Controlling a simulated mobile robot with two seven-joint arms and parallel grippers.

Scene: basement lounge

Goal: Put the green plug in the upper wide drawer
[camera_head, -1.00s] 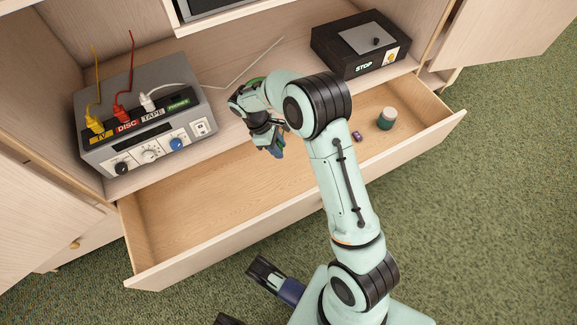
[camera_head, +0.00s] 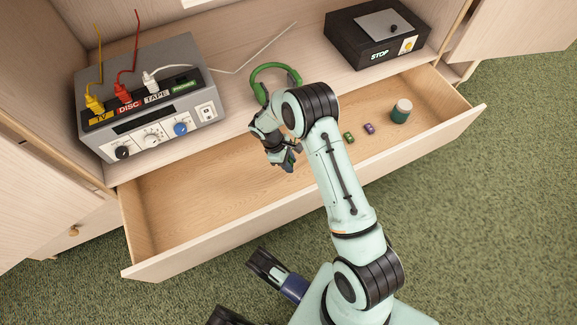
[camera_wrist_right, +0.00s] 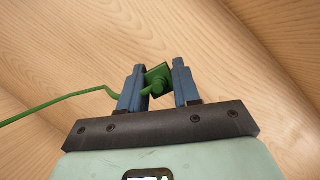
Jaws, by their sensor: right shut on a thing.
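In the right wrist view my right gripper (camera_wrist_right: 159,88) is shut on the green plug (camera_wrist_right: 158,77), a dark green block with a green cord running off to the left. In the head view this gripper (camera_head: 288,164) hangs over the open wide drawer (camera_head: 205,198), with wood below it. The plug is too small and covered to make out there. The drawer is pulled out, with its bare floor showing left of my arm.
Green headphones (camera_head: 275,71) lie on the shelf behind my wrist. The grey switch box (camera_head: 150,96) holds yellow, red and white plugs. A black STOP box (camera_head: 376,38) stands right. A green item (camera_head: 349,137), a purple item (camera_head: 369,128) and a jar (camera_head: 400,111) occupy the drawer's right.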

